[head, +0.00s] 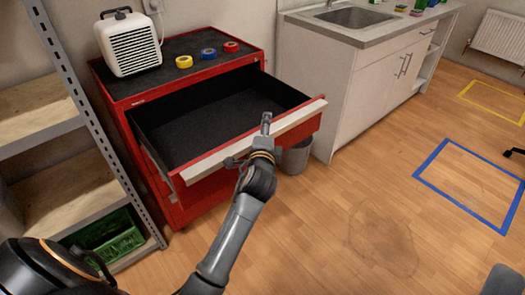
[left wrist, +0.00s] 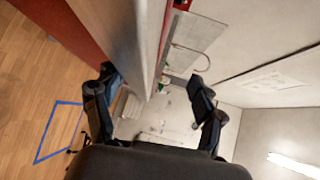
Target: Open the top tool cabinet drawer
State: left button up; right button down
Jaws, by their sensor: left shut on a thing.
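The red tool cabinet (head: 180,205) stands left of centre in the head view. Its top drawer (head: 215,125) is pulled far out, showing an empty dark interior. A pale handle strip (head: 300,116) runs along the top of the drawer's front. My left gripper (head: 252,143) is at the middle of this strip, with one finger showing above it. In the left wrist view, the drawer front's edge (left wrist: 150,30) reaches between the fingers of my left gripper (left wrist: 155,88), which is shut on it. The exact contact is partly hidden. My right gripper is not in view.
A white heater (head: 130,42) and several tape rolls, one of them blue (head: 208,53), sit on the cabinet top. A shelf rack (head: 45,105) stands close on the left. A grey bin (head: 296,158) and a sink counter (head: 345,95) are to the right. The floor in front is clear.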

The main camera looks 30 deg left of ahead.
pick_arm(q)
jog(key=shift+t, duration=0.3)
jog(key=shift+s+d+r+p, duration=0.2)
jog(key=shift+s+d+r, duration=0.1)
jog(key=shift+s+r, duration=0.25)
jog(key=shift+s+d+r+p, duration=0.15)
jog(key=shift+s+d+r, duration=0.2)
jog(key=shift+s, duration=0.45)
jog(key=shift+s+d+r+p, duration=0.25)
jog(key=shift+s+r, duration=0.25)
jog(key=shift+s, duration=0.15)
jog(key=shift+c, duration=0.2)
jog(key=f+v, duration=0.1)
jog(key=v, duration=0.9)
jog(key=shift+s, duration=0.35)
jog(key=shift+d+p, duration=0.1)
jog(key=shift+p, duration=0.2)
jog(key=shift+f, duration=0.1)
